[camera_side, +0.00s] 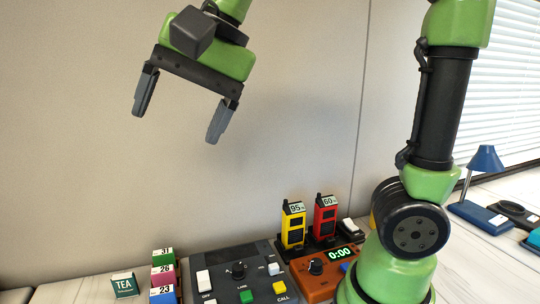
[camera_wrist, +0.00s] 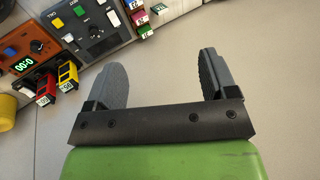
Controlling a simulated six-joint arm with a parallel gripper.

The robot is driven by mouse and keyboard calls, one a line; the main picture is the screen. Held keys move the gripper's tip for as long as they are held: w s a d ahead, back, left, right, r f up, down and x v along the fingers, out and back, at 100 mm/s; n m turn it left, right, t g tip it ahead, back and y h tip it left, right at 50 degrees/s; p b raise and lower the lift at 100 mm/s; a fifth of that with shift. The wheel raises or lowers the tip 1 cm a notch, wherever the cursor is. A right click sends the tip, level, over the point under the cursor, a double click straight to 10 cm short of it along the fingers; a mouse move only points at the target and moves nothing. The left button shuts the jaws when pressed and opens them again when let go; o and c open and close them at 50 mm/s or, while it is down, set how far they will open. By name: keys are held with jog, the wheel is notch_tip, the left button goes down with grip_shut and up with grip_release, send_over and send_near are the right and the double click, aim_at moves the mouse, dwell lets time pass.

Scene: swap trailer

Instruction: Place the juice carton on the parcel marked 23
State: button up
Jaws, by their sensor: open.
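The parcel marked 23 (camera_side: 163,295) is blue with a white label, at the bottom left of the side view. Pink parcel 26 (camera_side: 162,276) and green parcel 31 (camera_side: 162,257) show directly above it in the picture; I cannot tell whether they are stacked or in a row. The group shows at the top of the wrist view, with a blue parcel (camera_wrist: 133,4) at the edge. I cannot make out a juice carton in either view. My gripper (camera_side: 176,125) is open and empty, high above the table; its fingers also show in the wrist view (camera_wrist: 160,65).
A dark green TEA box (camera_side: 125,285) stands left of the parcels. Right of them are a dark control panel (camera_side: 238,276), an orange timer (camera_side: 318,268), and yellow (camera_side: 293,224) and red (camera_side: 325,218) handsets standing upright. A blue lamp (camera_side: 484,185) stands far right.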

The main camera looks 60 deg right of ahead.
jog(key=s+d+f+n+t, duration=0.1)
jog(key=s+d+f+n, duration=0.1)
jog(key=s, duration=0.3)
jog(key=s+d+f+n+t, duration=0.1)
jog(key=s+d+f+n, duration=0.2)
jog(key=s, duration=0.3)
jog(key=shift+d+f+n+t+h, duration=0.15)
jog(key=shift+f+n+t+h, duration=0.15)
jog(key=shift+n+h, duration=0.1)
